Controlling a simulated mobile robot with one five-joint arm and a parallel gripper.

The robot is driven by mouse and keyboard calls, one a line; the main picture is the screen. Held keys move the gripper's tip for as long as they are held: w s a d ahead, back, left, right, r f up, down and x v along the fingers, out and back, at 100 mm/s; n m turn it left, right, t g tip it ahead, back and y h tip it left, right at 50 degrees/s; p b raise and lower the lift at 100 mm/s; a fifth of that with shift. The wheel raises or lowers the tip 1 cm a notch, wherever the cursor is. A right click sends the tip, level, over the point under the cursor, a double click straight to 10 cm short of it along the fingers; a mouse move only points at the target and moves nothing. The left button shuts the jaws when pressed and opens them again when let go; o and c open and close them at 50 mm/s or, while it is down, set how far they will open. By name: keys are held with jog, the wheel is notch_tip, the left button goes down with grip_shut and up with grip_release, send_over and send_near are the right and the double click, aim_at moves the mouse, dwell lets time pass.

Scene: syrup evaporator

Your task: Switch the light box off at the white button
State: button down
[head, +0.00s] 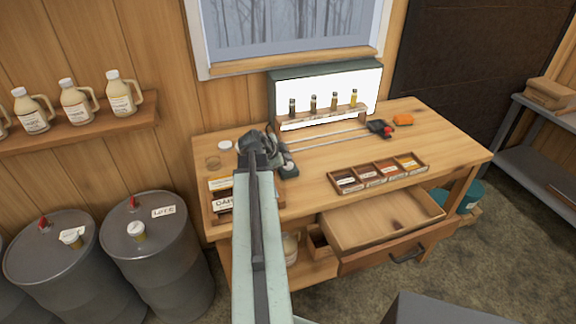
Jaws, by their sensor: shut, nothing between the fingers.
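The light box (272,95) stands at the back of the wooden workbench, a dark green housing with a bright white front panel (355,84), so it is lit. Several small sample bottles stand on a wooden rack in front of the panel. I cannot make out a white button on the box; it may be hidden or too small. My gripper (272,150) is at the end of my raised arm, left of the box and nearer to me. It looks shut and empty, apart from the box. Its fingertips are hard to separate from the things behind.
A black device with a red part (387,132) and an orange block (403,119) lie right of the rack. A compartment tray (375,187) sits near the front edge. The drawer (380,222) below stands open. A white lid (225,144) and boxes lie at left.

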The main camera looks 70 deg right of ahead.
dwell(0.4)
jog(key=shift+f+b, duration=0.45)
jog(key=shift+f+b, duration=0.3)
dwell(0.3)
jog(key=shift+r, duration=0.15)
jog(key=shift+r+p, duration=0.6)
jog(key=shift+p, duration=0.15)
notch_tip(320, 180, up, 6)
jog(key=p, duration=0.6)
